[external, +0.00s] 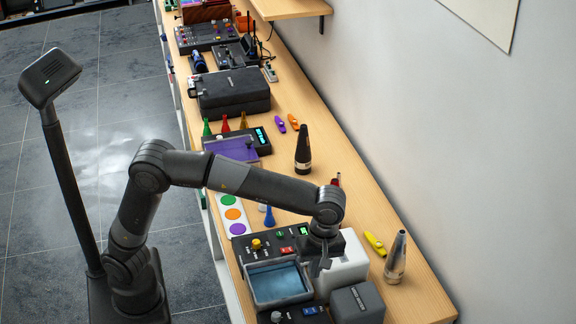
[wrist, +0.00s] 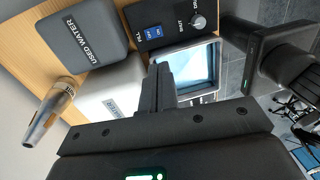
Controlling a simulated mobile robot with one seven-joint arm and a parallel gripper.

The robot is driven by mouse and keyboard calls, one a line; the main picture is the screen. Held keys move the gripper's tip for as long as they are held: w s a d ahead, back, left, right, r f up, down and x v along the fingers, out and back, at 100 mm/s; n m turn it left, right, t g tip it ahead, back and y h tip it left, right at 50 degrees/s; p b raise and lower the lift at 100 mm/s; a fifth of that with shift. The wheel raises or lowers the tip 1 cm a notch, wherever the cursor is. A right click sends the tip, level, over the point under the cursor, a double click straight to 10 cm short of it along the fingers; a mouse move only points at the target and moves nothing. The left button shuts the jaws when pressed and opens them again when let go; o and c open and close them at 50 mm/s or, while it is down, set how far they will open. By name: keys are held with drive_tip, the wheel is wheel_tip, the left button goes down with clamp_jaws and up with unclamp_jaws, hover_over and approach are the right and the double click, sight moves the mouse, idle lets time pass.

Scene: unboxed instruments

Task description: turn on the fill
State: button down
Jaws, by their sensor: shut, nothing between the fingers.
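The fill switch is a blue rocker (wrist: 153,32) next to the word FILL on a small black panel in the wrist view. It also shows as a blue patch on the front panel in the external view (external: 310,310). Whether it is on or off I cannot tell. My gripper (wrist: 156,88) is shut and empty. It points down above the unit, near the edge of the basin and the white box, apart from the switch; it also shows in the external view (external: 317,268).
The grey basin (external: 252,289) has a bluish inside. A white box (external: 348,262) and a dark grey box (external: 357,304), labelled USED WATER, stand beside it. A second panel with a yellow knob (external: 257,244) lies behind. A silver cone (external: 396,258) stands at right.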

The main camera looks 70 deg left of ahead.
sight(306, 311)
drive_tip(key=f, duration=0.4)
drive_tip(key=s+f, duration=0.1)
drive_tip(key=f, duration=0.9)
drive_tip(key=shift+s, duration=0.35)
drive_tip(key=shift+s+f, duration=0.1)
drive_tip(key=shift+f, duration=0.1)
drive_tip(key=shift+w+r, duration=0.2)
drive_tip(key=shift+w, duration=0.6)
wheel_tip(306, 311, up, 14)
drive_tip(key=w, duration=0.1)
drive_tip(key=shift+w, duration=0.35)
